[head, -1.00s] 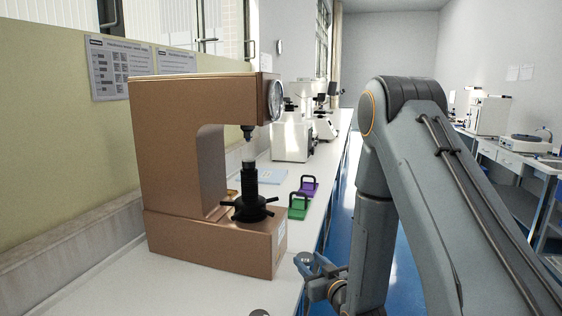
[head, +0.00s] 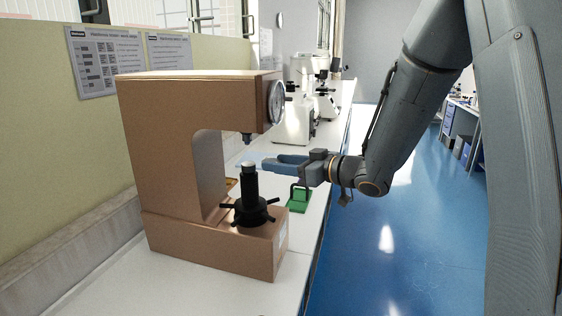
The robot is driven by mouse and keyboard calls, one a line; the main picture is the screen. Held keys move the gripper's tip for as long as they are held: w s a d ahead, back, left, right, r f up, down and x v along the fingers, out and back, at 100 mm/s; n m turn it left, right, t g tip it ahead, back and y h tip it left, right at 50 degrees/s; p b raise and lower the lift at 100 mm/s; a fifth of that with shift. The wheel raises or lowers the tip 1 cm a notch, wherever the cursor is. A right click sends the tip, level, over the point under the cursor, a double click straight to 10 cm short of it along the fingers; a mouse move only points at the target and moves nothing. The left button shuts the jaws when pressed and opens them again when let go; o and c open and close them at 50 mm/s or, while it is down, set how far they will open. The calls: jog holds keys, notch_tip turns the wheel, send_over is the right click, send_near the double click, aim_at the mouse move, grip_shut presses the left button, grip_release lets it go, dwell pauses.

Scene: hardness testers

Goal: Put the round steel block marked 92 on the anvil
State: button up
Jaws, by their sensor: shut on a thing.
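The brown hardness tester (head: 165,150) stands on the bench at left. Its anvil (head: 249,167) is the pale top of a black screw with a spoked handwheel (head: 250,211), below the tester's dark indenter tip (head: 247,138). My gripper (head: 268,163) reaches in from the right, its fingers pointing left at about the anvil top's height in the picture. It is shut on a round steel block, which is mostly hidden at the fingers; its mark cannot be read. I cannot tell how far the fingers are from the anvil in depth.
A green handled block (head: 299,200) stands on the white bench (head: 110,285) right of the tester. White instruments (head: 293,122) stand farther back. Notices (head: 103,60) hang on the left wall. The blue floor (head: 400,260) to the right is open.

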aim_at(249, 168)
jog(key=shift+b+x, duration=0.9)
jog(key=shift+x, duration=3.85)
jog(key=shift+d+r, duration=0.2)
jog(key=shift+f, duration=0.15)
jog(key=o, duration=1.4)
jog(key=shift+c, duration=0.2)
jog(key=shift+s+f, duration=0.1)
jog(key=shift+c, duration=1.1)
